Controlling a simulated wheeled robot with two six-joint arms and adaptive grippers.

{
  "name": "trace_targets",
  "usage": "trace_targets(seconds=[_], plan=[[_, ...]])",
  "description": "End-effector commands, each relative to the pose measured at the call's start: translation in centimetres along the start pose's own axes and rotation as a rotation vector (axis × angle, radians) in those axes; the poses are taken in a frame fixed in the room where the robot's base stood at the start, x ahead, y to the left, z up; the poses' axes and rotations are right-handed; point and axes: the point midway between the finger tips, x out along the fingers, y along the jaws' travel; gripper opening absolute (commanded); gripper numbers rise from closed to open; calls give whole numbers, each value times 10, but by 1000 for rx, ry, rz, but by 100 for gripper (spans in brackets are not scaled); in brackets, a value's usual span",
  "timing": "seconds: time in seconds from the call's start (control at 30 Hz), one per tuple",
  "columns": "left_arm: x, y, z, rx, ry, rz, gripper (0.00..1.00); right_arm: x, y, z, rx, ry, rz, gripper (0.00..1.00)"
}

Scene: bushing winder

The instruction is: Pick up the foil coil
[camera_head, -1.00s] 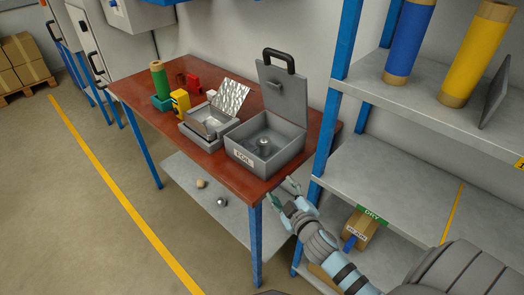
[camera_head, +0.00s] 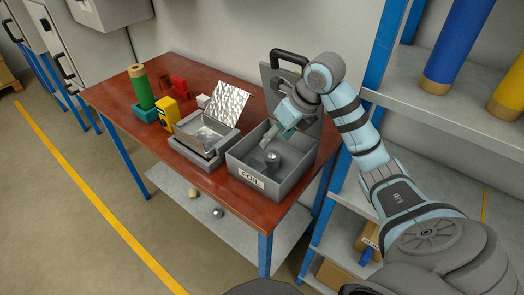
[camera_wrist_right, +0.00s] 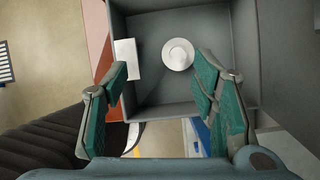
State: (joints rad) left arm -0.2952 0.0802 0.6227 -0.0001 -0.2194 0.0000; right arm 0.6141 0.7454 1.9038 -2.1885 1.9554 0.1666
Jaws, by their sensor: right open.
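A grey box (camera_head: 240,178) labelled FOIL stands open on the red-brown table, its lid raised at the back. A small pale round piece (camera_head: 271,158) stands on its floor; it looks like the foil coil. In the right wrist view it is a whitish disc with a raised centre (camera_wrist_right: 178,54), beyond the fingertips. My right gripper (camera_head: 276,134) reaches in over the box from the right. In the right wrist view the green-padded fingers (camera_wrist_right: 165,78) are spread apart with nothing between them, and the disc is apart from them. My left gripper is out of view.
Left of the box is a grey tray (camera_head: 190,152) with a crinkled foil sheet (camera_head: 230,104). Further left are a yellow device (camera_head: 178,106), a green roll (camera_head: 141,88) and red parts. A shelf rack (camera_head: 440,125) with blue and yellow rolls stands right. The box walls and lid surround the piece.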

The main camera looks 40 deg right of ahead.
Motion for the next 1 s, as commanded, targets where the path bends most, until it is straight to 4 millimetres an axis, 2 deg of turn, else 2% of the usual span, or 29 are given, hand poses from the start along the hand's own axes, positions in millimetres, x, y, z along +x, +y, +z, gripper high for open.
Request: trace_targets(seconds=[0.07,0.17,0.23,0.27,0.47,0.73,0.8,1.0], plan=[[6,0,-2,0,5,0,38,-2,-19,-9,28,39,-70,52],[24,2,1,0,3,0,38,18,-27,-19,42,48,-87,52],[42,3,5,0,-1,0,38,39,-30,-23,47,49,-88,52],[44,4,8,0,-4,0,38,46,-30,-23,49,52,-87,52],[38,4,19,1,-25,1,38,77,-35,-23,50,54,-89,52],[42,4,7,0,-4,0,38,124,-36,-25,49,53,-86,52],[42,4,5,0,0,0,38,131,-37,-25,46,53,-87,52],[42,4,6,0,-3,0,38,131,-37,-24,45,51,-87,51]])
